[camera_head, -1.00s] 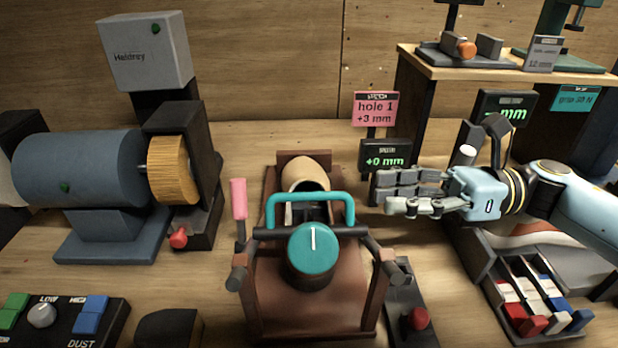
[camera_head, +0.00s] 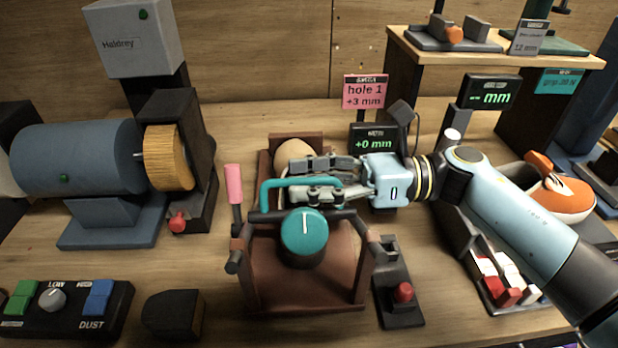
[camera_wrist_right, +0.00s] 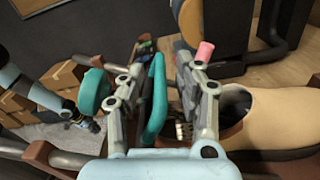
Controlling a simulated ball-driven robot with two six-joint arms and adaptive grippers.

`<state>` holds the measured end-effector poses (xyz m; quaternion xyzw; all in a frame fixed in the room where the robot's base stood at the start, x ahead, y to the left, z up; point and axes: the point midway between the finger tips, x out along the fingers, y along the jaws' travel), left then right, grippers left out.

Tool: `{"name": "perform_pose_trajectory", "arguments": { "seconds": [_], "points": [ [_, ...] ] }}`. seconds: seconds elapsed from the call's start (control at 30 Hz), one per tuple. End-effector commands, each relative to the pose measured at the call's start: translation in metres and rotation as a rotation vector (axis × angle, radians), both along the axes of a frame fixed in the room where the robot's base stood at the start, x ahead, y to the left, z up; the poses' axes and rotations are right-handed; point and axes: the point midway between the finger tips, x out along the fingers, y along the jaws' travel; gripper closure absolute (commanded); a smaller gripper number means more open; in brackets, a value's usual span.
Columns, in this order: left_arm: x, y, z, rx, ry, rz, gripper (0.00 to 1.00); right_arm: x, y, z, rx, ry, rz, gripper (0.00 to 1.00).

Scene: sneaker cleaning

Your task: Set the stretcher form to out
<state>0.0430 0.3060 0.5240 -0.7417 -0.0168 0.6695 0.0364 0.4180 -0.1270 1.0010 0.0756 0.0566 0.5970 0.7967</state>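The stretcher (camera_head: 262,285) is a brown stand with a tan foot form (camera_head: 290,155), a teal U-shaped handle (camera_head: 266,196) and a teal knob (camera_head: 304,232) with a white mark pointing up. My right gripper (camera_head: 300,180) is over the handle. In the right wrist view the handle (camera_wrist_right: 154,105) stands between its two spread fingers, with gaps visible on both sides. The tan form (camera_wrist_right: 275,115) is to the right there. My left gripper (camera_wrist_right: 85,122) shows small at the left of the wrist view; its fingers are unclear.
A display (camera_head: 373,142) reads +0 mm, below a pink card (camera_head: 365,92) reading hole 1, +3 mm. A pink-tipped lever (camera_head: 234,185) stands left of the form. A red-button box (camera_head: 400,295) is at right, a buffing machine (camera_head: 80,160) at left.

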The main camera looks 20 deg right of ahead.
Motion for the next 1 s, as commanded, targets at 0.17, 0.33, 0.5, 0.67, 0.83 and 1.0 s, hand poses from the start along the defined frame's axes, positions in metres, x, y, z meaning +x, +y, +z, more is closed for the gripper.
{"name": "perform_pose_trajectory", "arguments": {
  "seconds": [0.17, 0.33, 0.5, 0.67, 0.83, 1.0],
  "points": [
    [-0.007, 0.000, -0.001, 0.000, 0.011, 0.001, 1.00, 0.000, 0.000, 0.000, 0.000, 0.000, 0.000, 0.90],
    [-0.008, 0.000, -0.001, 0.000, 0.012, 0.001, 1.00, 0.000, 0.000, 0.000, 0.000, 0.000, 0.000, 1.00],
    [-0.008, 0.000, -0.001, 0.000, 0.012, 0.001, 1.00, 0.000, 0.000, 0.000, 0.000, 0.000, 0.000, 1.00],
    [-0.008, 0.000, 0.000, 0.000, 0.012, 0.001, 1.00, 0.000, 0.000, 0.000, 0.000, 0.000, 0.000, 1.00],
    [-0.007, 0.000, 0.003, 0.000, 0.011, 0.001, 1.00, -0.007, 0.001, 0.005, 0.000, 0.001, 0.000, 1.00],
    [-0.006, 0.000, 0.013, 0.000, 0.008, 0.001, 1.00, -0.028, 0.007, 0.020, 0.001, 0.002, 0.002, 1.00]
  ]
}}
